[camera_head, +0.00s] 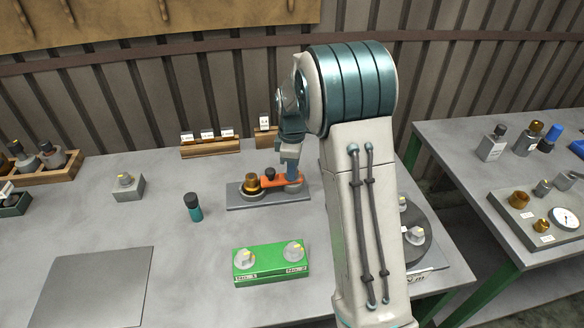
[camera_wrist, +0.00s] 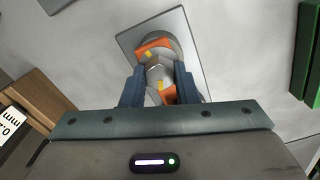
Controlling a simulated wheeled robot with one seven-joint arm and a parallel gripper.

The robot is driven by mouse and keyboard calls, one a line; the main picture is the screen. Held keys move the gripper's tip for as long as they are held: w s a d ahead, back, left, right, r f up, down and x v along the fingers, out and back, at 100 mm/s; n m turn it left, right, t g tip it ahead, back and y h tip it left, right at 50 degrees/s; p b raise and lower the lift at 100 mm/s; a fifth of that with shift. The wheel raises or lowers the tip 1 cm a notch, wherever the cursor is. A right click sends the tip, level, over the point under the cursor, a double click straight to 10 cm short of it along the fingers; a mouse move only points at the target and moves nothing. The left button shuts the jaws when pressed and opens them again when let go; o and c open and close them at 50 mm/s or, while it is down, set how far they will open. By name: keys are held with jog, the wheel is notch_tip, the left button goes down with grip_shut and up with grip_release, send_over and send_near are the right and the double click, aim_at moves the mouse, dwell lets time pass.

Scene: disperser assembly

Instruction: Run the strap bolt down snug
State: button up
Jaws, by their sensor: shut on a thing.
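The strap bolt (camera_wrist: 158,72) shows in the wrist view as a silver hex head with a yellow mark. My gripper (camera_wrist: 159,82) is shut on it, one dark finger on each side. The orange strap (camera_wrist: 153,45) shows beyond and below the bolt. My gripper (camera_head: 292,181) points down at the strap's right end and hides the bolt there. Whether the bolt is fully seated cannot be told.
A green block (camera_head: 271,263) with two knobs stands in front of the plate. A dark teal bottle (camera_head: 193,207) stands to its left. Wooden card holders (camera_head: 210,147) are behind. A round dark turntable (camera_head: 425,250) is partly behind my arm.

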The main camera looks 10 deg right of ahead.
jog(key=m, duration=0.4)
jog(key=shift+m+b, duration=0.3)
jog(key=m, duration=0.3)
jog(key=shift+m, duration=0.3)
jog(key=m, duration=0.4)
jog(key=shift+r, duration=0.1)
jog(key=shift+m, duration=1.8)
jog(key=o, duration=1)
notch_tip(320, 180, up, 14)
